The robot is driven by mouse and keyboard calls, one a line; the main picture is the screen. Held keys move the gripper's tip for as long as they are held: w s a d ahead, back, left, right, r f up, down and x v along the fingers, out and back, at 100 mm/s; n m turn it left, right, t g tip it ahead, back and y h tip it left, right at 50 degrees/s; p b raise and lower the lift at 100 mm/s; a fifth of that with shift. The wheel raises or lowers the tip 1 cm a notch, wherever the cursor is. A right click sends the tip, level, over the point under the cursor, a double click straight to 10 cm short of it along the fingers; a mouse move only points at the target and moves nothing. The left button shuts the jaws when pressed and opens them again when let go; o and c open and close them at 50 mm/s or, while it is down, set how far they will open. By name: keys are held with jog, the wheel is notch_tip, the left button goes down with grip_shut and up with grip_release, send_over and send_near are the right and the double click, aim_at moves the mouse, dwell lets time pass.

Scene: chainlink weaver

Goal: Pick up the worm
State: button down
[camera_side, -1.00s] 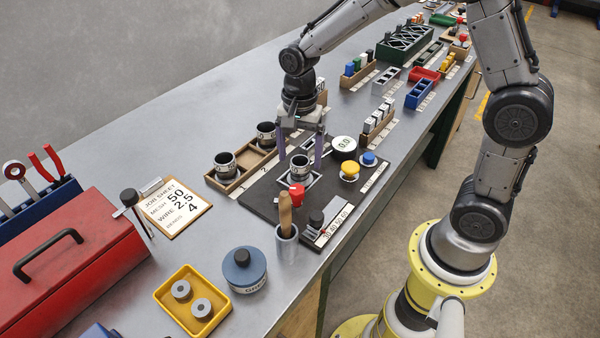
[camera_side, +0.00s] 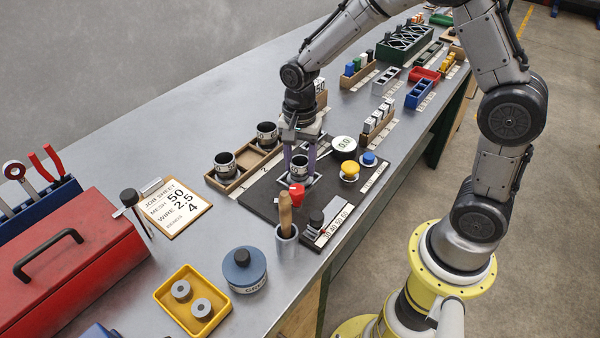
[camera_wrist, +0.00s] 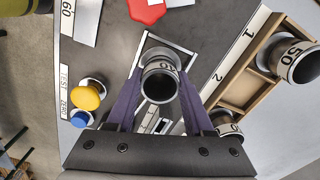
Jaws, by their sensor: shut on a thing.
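The worm, a dark hollow cylinder with a white numbered band (camera_side: 299,169), stands in a light square frame (camera_side: 311,182) on the dark board. In the wrist view, the worm (camera_wrist: 160,84) sits between the purple fingers, its dark opening facing the camera. My gripper (camera_side: 300,168) points down with its fingers shut on the worm's two sides, and it also shows in the wrist view (camera_wrist: 160,78). The number on the band is too small to read surely. I cannot tell whether the worm's base is clear of the board.
A wooden tray (camera_side: 243,182) to the left holds two similar cylinders (camera_side: 224,164) (camera_side: 267,134). A red piece (camera_side: 297,190) is close in front of the worm. A yellow button (camera_side: 349,169), a blue button (camera_side: 369,158) and a round 0.0 display (camera_side: 343,146) lie to the right.

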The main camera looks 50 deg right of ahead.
jog(key=shift+r, duration=0.1)
dwell(0.3)
jog(key=shift+w+r, duration=0.1)
jog(key=shift+r, duration=0.35)
notch_tip(320, 180, up, 2)
jog(key=shift+r, duration=0.2)
jog(key=s+r, duration=0.9)
jog(key=s, duration=0.5)
jog(key=shift+d+r, duration=0.25)
jog(key=shift+r, duration=0.05)
